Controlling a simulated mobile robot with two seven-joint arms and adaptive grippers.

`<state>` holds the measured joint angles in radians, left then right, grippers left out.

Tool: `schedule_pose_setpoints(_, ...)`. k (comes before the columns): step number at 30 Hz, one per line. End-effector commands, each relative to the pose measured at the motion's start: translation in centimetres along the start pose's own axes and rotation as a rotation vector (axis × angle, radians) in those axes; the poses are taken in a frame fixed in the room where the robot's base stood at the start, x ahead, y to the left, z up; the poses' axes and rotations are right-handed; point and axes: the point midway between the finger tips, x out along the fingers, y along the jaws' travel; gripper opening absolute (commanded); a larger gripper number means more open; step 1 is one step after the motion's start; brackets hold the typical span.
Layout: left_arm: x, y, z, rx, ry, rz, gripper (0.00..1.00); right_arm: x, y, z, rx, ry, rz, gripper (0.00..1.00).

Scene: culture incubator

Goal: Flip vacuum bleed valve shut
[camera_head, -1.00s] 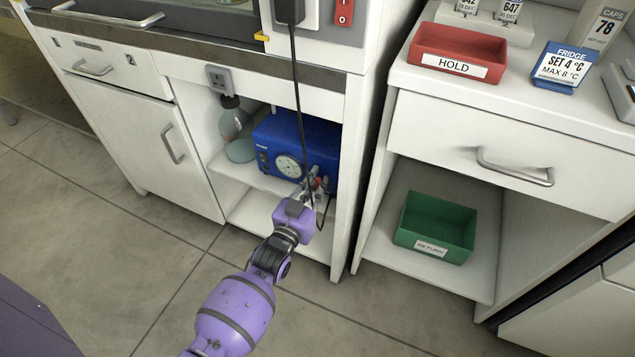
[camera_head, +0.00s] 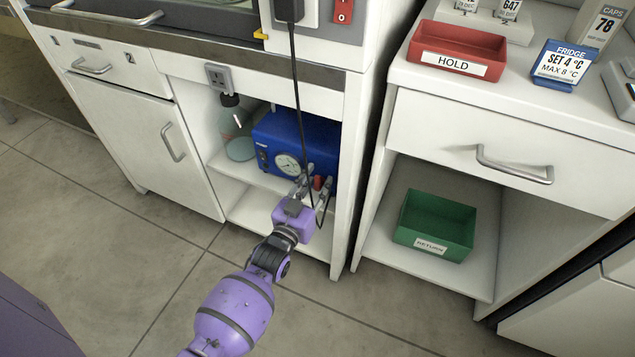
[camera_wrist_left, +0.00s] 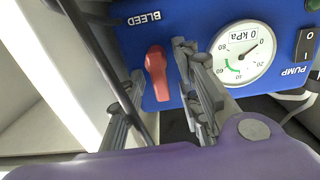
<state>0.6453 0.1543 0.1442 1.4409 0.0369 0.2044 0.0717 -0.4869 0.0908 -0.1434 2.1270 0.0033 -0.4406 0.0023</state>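The vacuum bleed valve is a red lever (camera_wrist_left: 157,72) beside the BLEED label on the blue pump (camera_wrist_left: 185,22), and it shows as a small red spot in the head view (camera_head: 317,183). In the wrist view the lever stands roughly upright in the picture. My left gripper (camera_wrist_left: 160,75) is open, with one finger on each side of the lever and visible gaps between. In the head view the left gripper (camera_head: 315,184) is at the pump's front right. My right gripper is not in view.
A black cable (camera_head: 297,100) hangs down in front of the pump and passes close to the left gripper. The gauge (camera_wrist_left: 243,53) and pump switch (camera_wrist_left: 305,44) are beside the lever. A glass bottle (camera_head: 238,140) stands left of the pump. The cabinet's side wall (camera_head: 352,160) is close on the right.

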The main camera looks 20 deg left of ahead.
Motion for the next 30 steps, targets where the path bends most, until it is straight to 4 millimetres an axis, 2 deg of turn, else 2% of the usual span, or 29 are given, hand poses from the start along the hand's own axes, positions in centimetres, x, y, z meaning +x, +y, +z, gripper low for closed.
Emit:
schedule_pose_setpoints(16, -10.1, 0.1, 0.2, -0.001, -0.004, 0.0, 0.31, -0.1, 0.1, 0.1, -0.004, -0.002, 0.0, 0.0)
schedule_pose_setpoints(21, -11.5, 0.1, 0.1, -0.002, -0.004, 0.0, 0.31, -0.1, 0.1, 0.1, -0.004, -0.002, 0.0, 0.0)
schedule_pose_setpoints(30, -11.8, 0.1, 0.1, -0.002, -0.002, 0.001, 0.31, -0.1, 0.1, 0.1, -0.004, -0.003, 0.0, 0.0)
